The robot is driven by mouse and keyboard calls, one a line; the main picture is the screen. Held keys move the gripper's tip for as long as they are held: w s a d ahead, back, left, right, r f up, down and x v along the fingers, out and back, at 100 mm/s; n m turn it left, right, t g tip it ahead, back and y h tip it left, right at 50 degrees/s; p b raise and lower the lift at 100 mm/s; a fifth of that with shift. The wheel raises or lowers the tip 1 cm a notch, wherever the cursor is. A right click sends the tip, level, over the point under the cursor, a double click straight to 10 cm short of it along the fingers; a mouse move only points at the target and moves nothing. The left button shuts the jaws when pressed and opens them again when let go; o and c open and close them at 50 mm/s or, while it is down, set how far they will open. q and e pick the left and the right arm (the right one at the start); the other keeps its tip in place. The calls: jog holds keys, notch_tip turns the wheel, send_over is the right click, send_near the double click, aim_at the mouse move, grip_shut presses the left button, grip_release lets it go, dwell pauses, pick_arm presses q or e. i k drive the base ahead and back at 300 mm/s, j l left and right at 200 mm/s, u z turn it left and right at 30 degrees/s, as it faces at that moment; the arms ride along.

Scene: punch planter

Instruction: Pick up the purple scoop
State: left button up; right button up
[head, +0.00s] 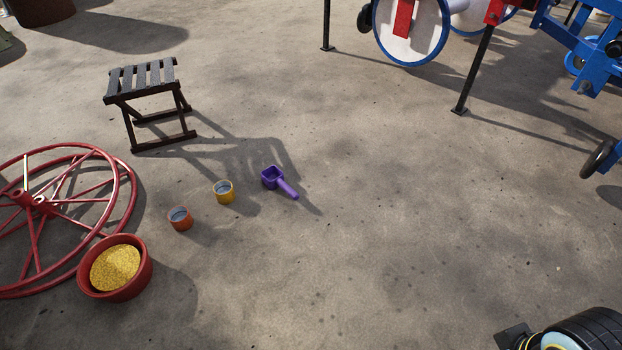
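The purple scoop (280,182) lies on the concrete floor left of the picture's centre. Its square cup is at the upper left and its handle points down to the right. Nothing touches it. Neither of my grippers can be made out in the head view. A dark, rounded part at the bottom right corner looks like a piece of my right arm, far from the scoop; no fingers show on it.
A yellow cup (224,192) and an orange cup (180,219) stand left of the scoop. A dark slatted stool (148,88) stands behind. A red bowl of yellow grains (138,283) and red wheels (123,200) are at left. Blue machinery (580,45) is upper right. The centre floor is clear.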

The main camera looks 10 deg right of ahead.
aim_at(273, 178)
jog(key=i+l+u, duration=0.15)
jog(key=i+l, duration=0.25)
jog(key=i+l+u, duration=0.15)
jog(key=i+l, duration=0.25)
jog(key=i+l+u, duration=0.1)
jog(key=i+l, duration=0.3)
jog(key=i+l+u, duration=0.15)
jog(key=i+l, duration=0.2)
jog(key=l, duration=0.25)
